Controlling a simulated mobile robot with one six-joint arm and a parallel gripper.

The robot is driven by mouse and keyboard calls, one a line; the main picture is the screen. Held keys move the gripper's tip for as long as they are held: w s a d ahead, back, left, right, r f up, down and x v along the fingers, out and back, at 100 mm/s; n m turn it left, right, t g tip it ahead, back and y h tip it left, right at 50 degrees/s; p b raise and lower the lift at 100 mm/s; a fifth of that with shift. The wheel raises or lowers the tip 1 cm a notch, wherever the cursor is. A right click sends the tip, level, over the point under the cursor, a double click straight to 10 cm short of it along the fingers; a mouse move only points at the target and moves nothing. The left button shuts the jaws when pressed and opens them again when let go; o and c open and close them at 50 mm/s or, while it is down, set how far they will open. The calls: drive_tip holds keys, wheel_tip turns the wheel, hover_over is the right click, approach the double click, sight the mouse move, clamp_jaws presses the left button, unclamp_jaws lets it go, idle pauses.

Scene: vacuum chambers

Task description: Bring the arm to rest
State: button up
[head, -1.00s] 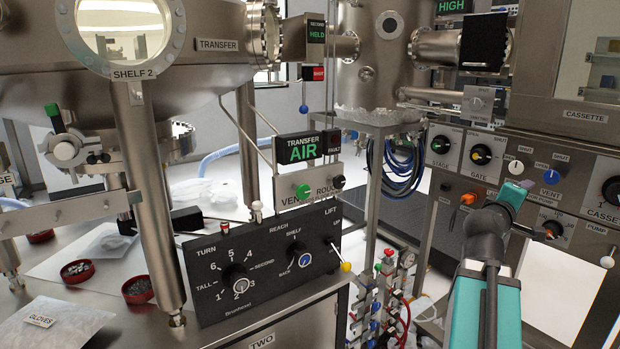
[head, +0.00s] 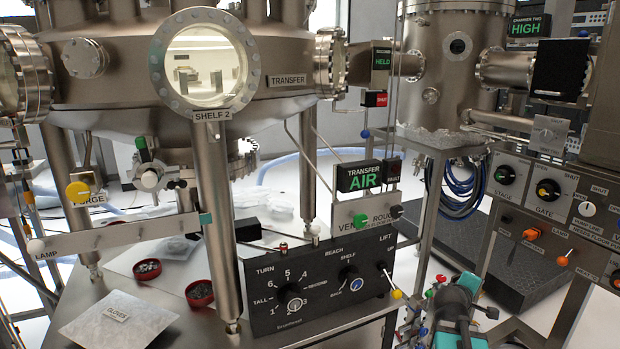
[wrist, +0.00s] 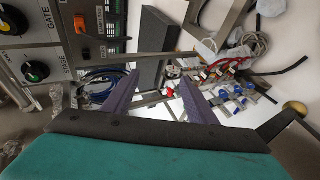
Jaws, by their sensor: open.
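My gripper (wrist: 158,80) is open in the wrist view. Its two dark fingers stand apart with nothing held between them. Beyond them are a grey frame post and a cluster of valves and fittings (wrist: 232,88) with red and blue parts. In the head view, my teal and black arm (head: 455,318) is low at the bottom right, in front of the control panels. The fingers cannot be made out clearly there.
The black TURN/REACH/LIFT panel (head: 318,283) stands left of my arm. The STAGE and GATE panel (head: 535,190) is to the right. A dark perforated slab (head: 520,255) lies behind the arm.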

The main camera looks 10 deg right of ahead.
drive_tip(key=s+a+f+g+y+p, duration=0.2)
drive_tip(key=s+a+f+y+p, duration=0.15)
drive_tip(key=a+f, duration=0.9)
drive_tip(key=s+a+f+g+y+p, duration=0.2)
drive_tip(key=s+a+f+p, duration=0.25)
drive_tip(key=a+f, duration=0.75)
drive_tip(key=s+a+f+m+g+y+p, duration=0.1)
drive_tip(key=s+a+f+m+g, duration=0.1)
drive_tip(key=s+a, duration=0.3)
drive_tip(key=s+a+f+m+g+y+p, duration=0.1)
drive_tip(key=s+a+f+g, duration=0.3)
drive_tip(key=s, duration=0.9)
drive_tip(key=s+a+f+m+g+y, duration=0.2)
drive_tip(key=s+a+f, duration=0.3)
drive_tip(key=s, duration=0.5)
drive_tip(key=shift+a+f+m+g+p, duration=0.25)
drive_tip(key=shift+a+m+g+p, duration=0.15)
drive_tip(key=shift+m, duration=0.3)
drive_tip(key=shift+y, duration=0.25)
drive_tip(key=shift+w, duration=0.1)
drive_tip(key=c, duration=0.5)
drive_tip(key=shift+c, duration=0.2)
